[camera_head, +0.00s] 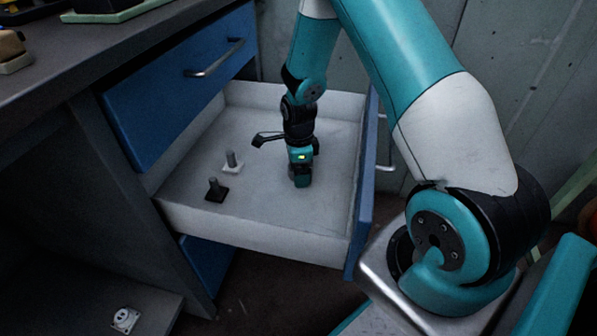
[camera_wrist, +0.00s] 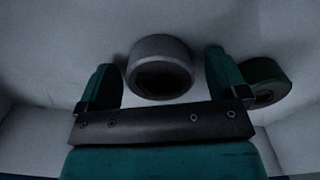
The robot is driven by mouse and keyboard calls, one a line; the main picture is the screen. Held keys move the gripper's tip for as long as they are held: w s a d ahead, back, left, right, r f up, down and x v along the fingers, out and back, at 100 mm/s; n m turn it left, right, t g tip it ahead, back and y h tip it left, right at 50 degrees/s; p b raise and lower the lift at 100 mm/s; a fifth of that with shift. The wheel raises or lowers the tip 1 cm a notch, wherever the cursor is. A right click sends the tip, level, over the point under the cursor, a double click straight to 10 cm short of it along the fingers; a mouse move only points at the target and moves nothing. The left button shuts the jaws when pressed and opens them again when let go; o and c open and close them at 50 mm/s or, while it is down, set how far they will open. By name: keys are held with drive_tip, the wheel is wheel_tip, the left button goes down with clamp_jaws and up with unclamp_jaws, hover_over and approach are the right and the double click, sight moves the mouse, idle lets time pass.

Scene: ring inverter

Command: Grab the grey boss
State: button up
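The grey boss (camera_wrist: 160,52), a short hollow cylinder, lies on the drawer floor in the wrist view. My gripper (camera_wrist: 159,66) is open, with one green finger on each side of the boss. Gaps show between both fingers and the boss, so it is not gripped. In the head view my gripper (camera_head: 301,180) points down into the open drawer, low over its floor, and largely hides the boss. A green ring (camera_wrist: 262,74) lies just right of the right finger in the wrist view.
The open drawer (camera_head: 250,237) has pale walls around my gripper. Left of it stand a peg on a dark base (camera_head: 215,190) and a peg on a white base (camera_head: 232,162). A closed blue drawer (camera_head: 185,90) is above left. A white fixture (camera_head: 125,319) sits lower left.

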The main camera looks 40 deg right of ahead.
drive_tip(key=c, duration=1.1)
drive_tip(key=shift+c, duration=1)
drive_tip(key=shift+r, duration=0.1)
